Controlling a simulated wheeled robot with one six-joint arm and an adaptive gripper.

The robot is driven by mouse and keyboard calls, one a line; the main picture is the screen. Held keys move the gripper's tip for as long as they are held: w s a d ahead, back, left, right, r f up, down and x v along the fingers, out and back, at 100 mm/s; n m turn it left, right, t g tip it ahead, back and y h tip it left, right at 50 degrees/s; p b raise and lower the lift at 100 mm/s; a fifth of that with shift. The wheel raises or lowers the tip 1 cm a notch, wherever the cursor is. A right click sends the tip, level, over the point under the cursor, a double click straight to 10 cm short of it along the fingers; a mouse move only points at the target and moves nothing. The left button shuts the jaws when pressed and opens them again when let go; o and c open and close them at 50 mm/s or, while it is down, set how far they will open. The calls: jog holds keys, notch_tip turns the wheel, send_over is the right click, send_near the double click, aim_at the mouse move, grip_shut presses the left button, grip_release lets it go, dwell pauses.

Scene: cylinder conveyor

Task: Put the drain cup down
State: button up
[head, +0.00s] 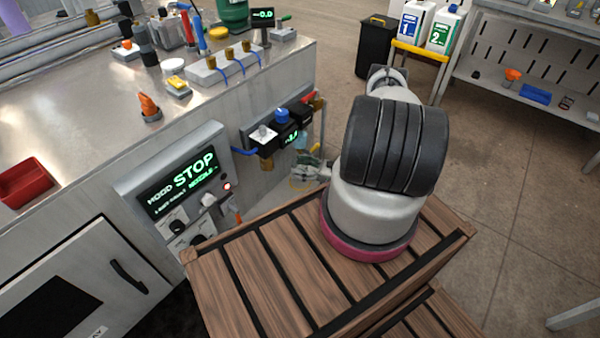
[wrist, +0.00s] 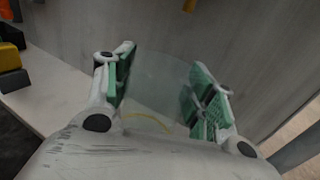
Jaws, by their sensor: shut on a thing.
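The drain cup (wrist: 158,90) is a clear, see-through cup between my fingers in the wrist view, with a faint yellowish curve low on it. My gripper (wrist: 164,77) is shut on it, with green pads on both sides. In the head view my gripper (head: 308,175) shows small and partly hidden behind my arm, low beside the steel bench's end wall. I cannot make out the cup's outline clearly in the head view. What lies under the cup is hidden.
The control box (head: 178,185) reading STOP and a blue-knobbed valve unit (head: 282,118) stick out from the bench (head: 95,105) near my gripper. A black bin (head: 377,47) and a rack with white jugs (head: 443,28) stand behind. Floor on the right is clear.

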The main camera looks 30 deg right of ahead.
notch_tip(320, 180, down, 3)
jog(key=shift+r, duration=0.15)
jog(key=shift+w+f, duration=0.15)
jog(key=shift+f, duration=0.2)
jog(key=shift+f, duration=0.1)
jog(key=o, duration=1.1)
jog(key=shift+d, duration=0.1)
jog(key=v, duration=1.1)
jog(key=shift+s+d, duration=0.2)
jog(key=shift+s, duration=0.15)
